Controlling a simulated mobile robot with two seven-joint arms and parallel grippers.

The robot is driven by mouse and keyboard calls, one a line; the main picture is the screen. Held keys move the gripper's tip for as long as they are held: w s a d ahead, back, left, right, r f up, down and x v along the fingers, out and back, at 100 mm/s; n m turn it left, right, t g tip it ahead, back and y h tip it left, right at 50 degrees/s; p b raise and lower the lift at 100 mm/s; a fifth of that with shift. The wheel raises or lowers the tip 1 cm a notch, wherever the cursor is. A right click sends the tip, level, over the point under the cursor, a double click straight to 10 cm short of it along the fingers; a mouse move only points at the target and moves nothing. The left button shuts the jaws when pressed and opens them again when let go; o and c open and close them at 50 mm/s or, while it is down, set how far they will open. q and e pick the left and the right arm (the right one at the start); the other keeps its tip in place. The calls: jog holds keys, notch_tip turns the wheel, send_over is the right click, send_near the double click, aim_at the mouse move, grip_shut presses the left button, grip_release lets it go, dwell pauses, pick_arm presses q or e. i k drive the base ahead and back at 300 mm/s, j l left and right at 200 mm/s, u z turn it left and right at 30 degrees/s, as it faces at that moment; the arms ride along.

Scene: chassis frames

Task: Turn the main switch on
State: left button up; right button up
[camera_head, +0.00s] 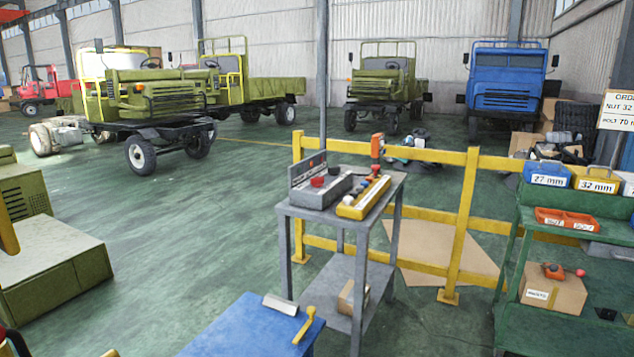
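A grey metal stand (298,211) in the middle of the camera_head view carries a grey control box (316,191) with red and dark knobs and an upright back panel. Beside it lies a yellow control box (364,197) with several small knobs in a row. Neither of my grippers is in view.
A yellow railing (464,220) runs behind the stand. A blue table (235,332) with a yellow-handled tool (305,327) is in front. A green workbench (560,220) with boxes is at right. Several trucks stand at the back. Green floor is open at left centre.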

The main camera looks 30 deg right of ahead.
aim_at(316, 181)
jog(key=l+u, duration=0.25)
jog(key=u, duration=0.15)
jog(key=i+l+u, duration=0.1)
jog(key=l+u, duration=0.65)
jog(key=l, duration=1.15)
jog(key=k+l+u, duration=0.1)
jog(key=l, duration=0.4)
